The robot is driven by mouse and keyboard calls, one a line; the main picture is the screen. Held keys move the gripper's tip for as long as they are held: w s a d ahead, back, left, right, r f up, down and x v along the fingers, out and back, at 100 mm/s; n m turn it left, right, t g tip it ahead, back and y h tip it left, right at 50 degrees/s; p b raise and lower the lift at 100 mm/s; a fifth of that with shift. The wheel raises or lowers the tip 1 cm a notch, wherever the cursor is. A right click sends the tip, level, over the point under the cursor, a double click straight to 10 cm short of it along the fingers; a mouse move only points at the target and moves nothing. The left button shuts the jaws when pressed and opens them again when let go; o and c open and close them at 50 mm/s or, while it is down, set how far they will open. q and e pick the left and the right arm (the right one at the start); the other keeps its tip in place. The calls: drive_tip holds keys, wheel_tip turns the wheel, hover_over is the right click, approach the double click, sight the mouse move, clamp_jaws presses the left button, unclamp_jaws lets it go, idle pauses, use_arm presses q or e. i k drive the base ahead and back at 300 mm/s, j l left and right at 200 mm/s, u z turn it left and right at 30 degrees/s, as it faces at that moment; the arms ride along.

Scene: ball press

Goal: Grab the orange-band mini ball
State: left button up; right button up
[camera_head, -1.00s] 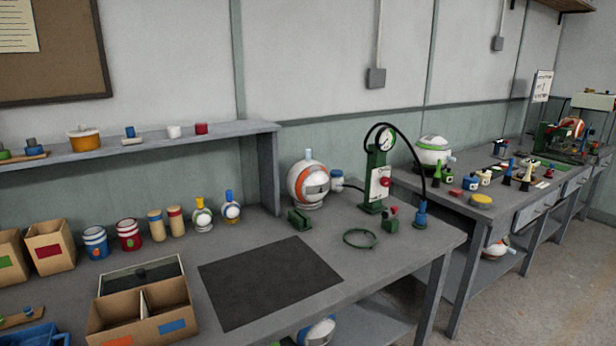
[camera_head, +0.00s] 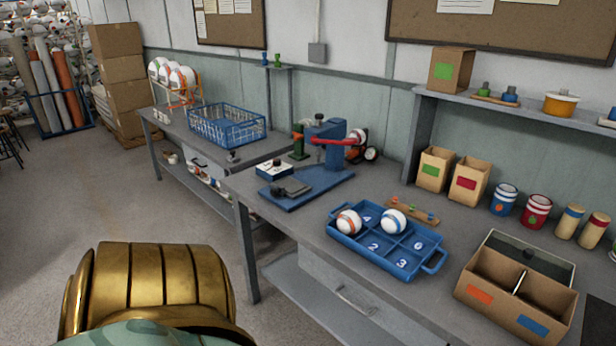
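A white mini ball with an orange band (camera_head: 348,222) sits at the left end of a blue divided tray (camera_head: 428,267) on the workbench. A second mini ball with a blue band (camera_head: 393,222) sits to its right in the same tray. The two balls are apart. Some compartments are empty and show white numbers. Neither of my grippers is in view. A gold and green part of my own body fills the lower left and hides the floor there.
A blue press with a red lever (camera_head: 328,143) stands behind the tray to the left. An open cardboard box (camera_head: 515,297) is close on the right, and a small wooden pegged strip (camera_head: 412,211) lies behind the tray. The floor left of the bench is clear.

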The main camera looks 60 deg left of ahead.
sight(349, 222)
drive_tip(key=u, duration=1.7)
